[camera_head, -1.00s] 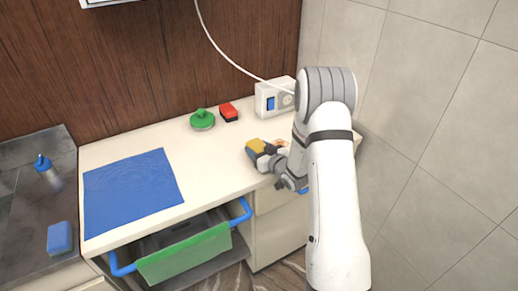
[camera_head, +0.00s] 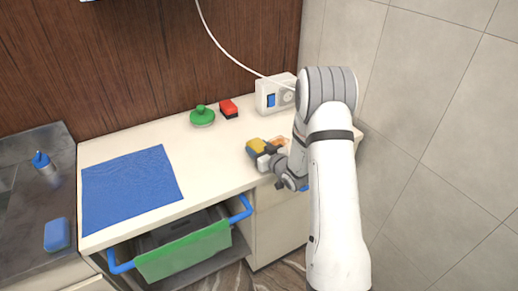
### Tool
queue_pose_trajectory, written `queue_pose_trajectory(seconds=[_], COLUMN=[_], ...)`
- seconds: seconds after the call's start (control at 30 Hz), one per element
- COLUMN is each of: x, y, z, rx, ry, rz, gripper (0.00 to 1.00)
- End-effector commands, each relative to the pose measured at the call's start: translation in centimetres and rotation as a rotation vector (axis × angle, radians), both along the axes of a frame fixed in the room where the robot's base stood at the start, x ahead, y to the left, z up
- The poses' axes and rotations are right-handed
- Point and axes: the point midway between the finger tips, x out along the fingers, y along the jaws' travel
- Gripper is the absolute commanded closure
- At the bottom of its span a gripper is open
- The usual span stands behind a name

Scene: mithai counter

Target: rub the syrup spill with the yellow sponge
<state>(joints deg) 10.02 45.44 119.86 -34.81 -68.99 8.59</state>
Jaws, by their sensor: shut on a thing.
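The yellow sponge (camera_head: 254,148) is at the right part of the white counter, held at the tips of my gripper (camera_head: 266,156). My gripper reaches in from the right and is shut on the sponge. The sponge is at or just above the counter top; I cannot tell if it touches. An orange-brown patch, likely the syrup spill (camera_head: 280,142), shows just behind and to the right of the sponge. It is partly hidden by my gripper and arm.
A green round-knobbed item (camera_head: 202,117), a red block (camera_head: 229,109) and a white socket box (camera_head: 273,95) stand along the back. A blue cloth (camera_head: 130,192) lies at left. A blue sponge (camera_head: 57,235) and a bottle (camera_head: 44,166) are on the dark slab.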

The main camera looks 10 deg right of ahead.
Motion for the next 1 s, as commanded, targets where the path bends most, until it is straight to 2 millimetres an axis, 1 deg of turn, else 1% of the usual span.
queue_pose_trajectory(seconds=[0.3, 0.47, 0.57, 0.8, 1.0], x=[0.0, 0.1, 0.3, 0.9, 1.2], y=[-0.1, -0.3, -0.9, -3.0, -3.7], z=[-0.7, -0.6, -0.6, -0.6, -0.4], rx=[0.0, 0.0, 0.0, 0.0, -0.001], ry=[0.0, 0.0, -0.001, -0.002, -0.001], rz=[-0.001, -0.002, -0.003, -0.005, -0.003], gripper=[0.73, 0.73, 0.73, 0.73, 0.73])
